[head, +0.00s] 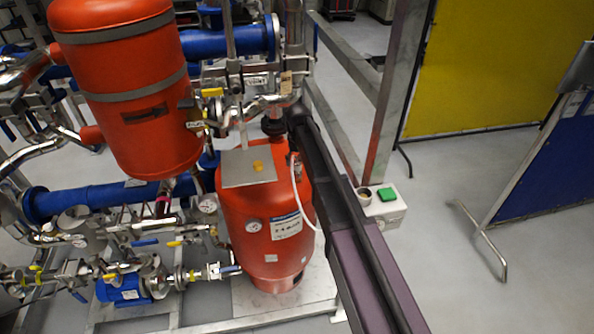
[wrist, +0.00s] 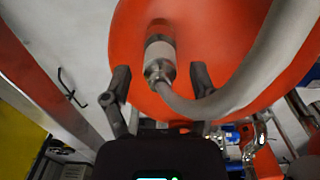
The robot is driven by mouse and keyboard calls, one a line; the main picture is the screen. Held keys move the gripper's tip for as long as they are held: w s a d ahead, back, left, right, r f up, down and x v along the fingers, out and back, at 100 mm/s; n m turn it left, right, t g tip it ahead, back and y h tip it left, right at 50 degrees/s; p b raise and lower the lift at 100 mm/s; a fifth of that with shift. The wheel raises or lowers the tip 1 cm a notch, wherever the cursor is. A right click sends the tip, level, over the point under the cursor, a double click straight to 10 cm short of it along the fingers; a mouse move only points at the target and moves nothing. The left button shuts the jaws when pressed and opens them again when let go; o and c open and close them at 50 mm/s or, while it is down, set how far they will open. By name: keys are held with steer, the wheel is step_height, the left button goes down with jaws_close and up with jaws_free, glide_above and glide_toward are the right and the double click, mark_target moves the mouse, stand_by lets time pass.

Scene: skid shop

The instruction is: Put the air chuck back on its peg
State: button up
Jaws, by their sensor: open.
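The air chuck (wrist: 160,62) is a silver metal fitting with a grey hose (wrist: 225,100) curving from its near end. It lies against the red vessel (wrist: 215,25) in the wrist view; how it is fixed there is hidden. My gripper (wrist: 160,70) is open, with one dark finger on each side of the chuck and gaps to both; I see no grip on it. In the head view the chuck (head: 296,165) shows small beside my arm on the lower red vessel (head: 262,215), with a pale hose hanging down. I cannot make out the peg.
A grey plate (head: 235,172) holding a small yellow item stands beside the chuck. Pipes, valves and another red vessel (head: 130,90) crowd the left. A white box (head: 384,208) with a green item and a cup stands right of my arm. The floor at right is mostly clear.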

steer(key=c, duration=0.9)
steer(key=shift+r+p, duration=2.6)
steer(key=shift+p, duration=0.05)
steer(key=shift+s, duration=0.1)
